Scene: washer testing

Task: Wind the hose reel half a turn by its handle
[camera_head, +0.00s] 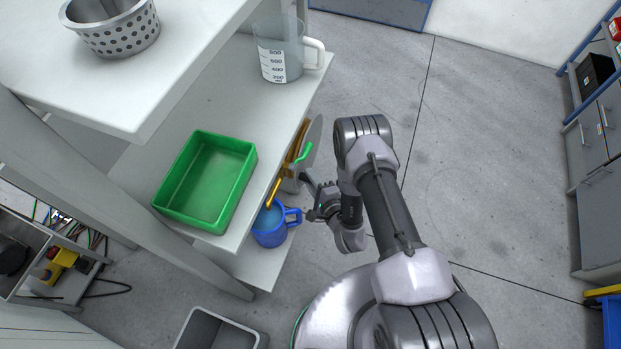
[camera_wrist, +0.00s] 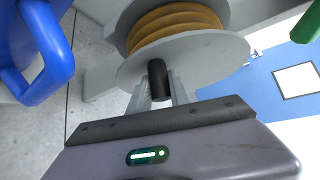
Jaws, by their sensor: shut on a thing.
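The hose reel (camera_wrist: 205,62) fills the upper middle of the wrist view. It has grey round flanges with a yellow-orange hose (camera_wrist: 172,28) wound between them. Its black handle (camera_wrist: 157,78) sticks out from the near flange toward my gripper (camera_wrist: 160,98). The gripper's fingers are shut on the handle, one on each side of it. In the head view, the reel (camera_head: 314,143) stands at the right edge of the lower shelf, seen nearly edge-on. My gripper (camera_head: 312,205) is just below it there, and the handle cannot be made out.
A blue mug (camera_head: 271,226) stands close beside the reel and my gripper; it shows at left in the wrist view (camera_wrist: 36,55). A green tray (camera_head: 210,170) and a measuring jug (camera_head: 280,55) sit on the shelf (camera_head: 225,95). Floor to the right is clear.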

